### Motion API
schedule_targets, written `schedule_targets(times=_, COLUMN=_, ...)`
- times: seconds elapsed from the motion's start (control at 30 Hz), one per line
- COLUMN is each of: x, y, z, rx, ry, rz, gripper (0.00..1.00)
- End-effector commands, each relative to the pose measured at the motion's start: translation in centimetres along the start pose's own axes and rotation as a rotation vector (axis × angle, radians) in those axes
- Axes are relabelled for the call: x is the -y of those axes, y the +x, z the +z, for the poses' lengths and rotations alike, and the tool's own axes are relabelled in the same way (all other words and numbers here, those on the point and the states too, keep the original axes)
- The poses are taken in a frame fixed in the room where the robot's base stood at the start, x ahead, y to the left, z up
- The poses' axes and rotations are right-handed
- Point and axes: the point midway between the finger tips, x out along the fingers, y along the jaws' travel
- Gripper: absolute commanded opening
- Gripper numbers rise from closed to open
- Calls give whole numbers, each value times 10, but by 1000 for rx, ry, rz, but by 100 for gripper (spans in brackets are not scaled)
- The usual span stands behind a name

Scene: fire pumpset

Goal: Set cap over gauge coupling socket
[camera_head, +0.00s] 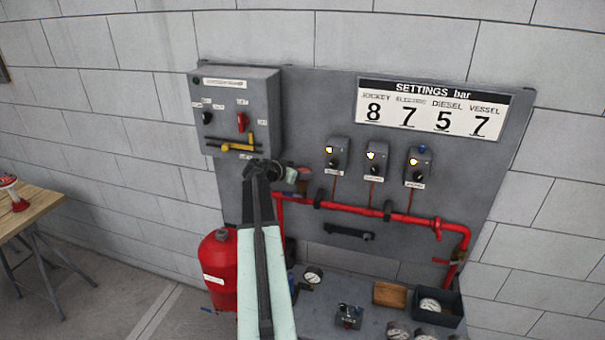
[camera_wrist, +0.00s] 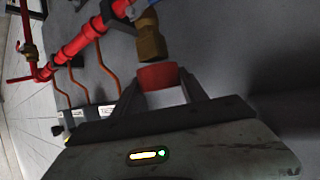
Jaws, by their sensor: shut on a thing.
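A red cap with a pale lower part (camera_wrist: 158,78) is held between the fingers of my gripper (camera_wrist: 162,96) in the wrist view. The fingers are shut on it, and its red end points toward a brass coupling socket (camera_wrist: 151,40). The socket's open end is just beyond the red end, slightly to its left in the picture. I cannot tell whether they touch. In the head view my gripper (camera_head: 274,172) is below the grey control box, and my arm hides much of the socket area, so the socket is not clear there.
A red pipe (camera_head: 350,208) runs across the grey panel, with several small switch boxes (camera_head: 376,158) above it. The control box (camera_head: 240,110) juts out close above my gripper. A red tank (camera_head: 219,265) stands left of my arm. A bench (camera_head: 320,315) carries gauges and trays.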

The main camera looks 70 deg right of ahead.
Motion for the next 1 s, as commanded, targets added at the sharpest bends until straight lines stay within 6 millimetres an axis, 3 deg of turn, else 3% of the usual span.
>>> schedule_targets(times=1.0, x=-1, y=8, z=14, rx=0, ry=0, rz=1, gripper=5)
